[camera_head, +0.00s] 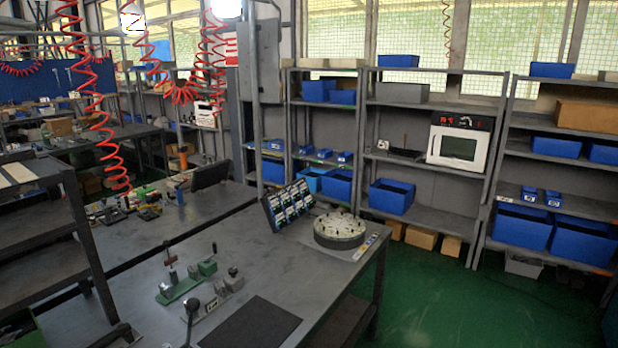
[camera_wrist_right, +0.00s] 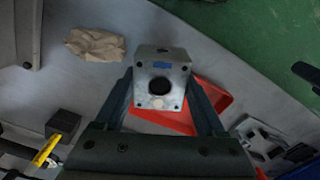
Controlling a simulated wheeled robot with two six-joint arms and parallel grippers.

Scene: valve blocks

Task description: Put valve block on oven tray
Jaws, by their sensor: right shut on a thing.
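A grey metal valve block (camera_wrist_right: 161,78) with a large dark round hole, small corner holes and a blue label shows in the right wrist view. My right gripper (camera_wrist_right: 160,88) is shut on it, one finger on each side. A white oven (camera_head: 459,146) with a dark window and red digits stands on a shelf of the back rack. A dark flat thing (camera_head: 402,154) lies to its left; I cannot tell whether it is the oven tray. My left gripper is in neither view, and the head view shows neither arm.
Below the held block are a red container (camera_wrist_right: 215,96), crumpled brown paper (camera_wrist_right: 95,44), a dark block (camera_wrist_right: 63,123) and a grey metal part (camera_wrist_right: 262,137) on a grey surface. In the head view, a workbench (camera_head: 262,262) holds fixtures and a round plate (camera_head: 340,232). Green floor is clear at right.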

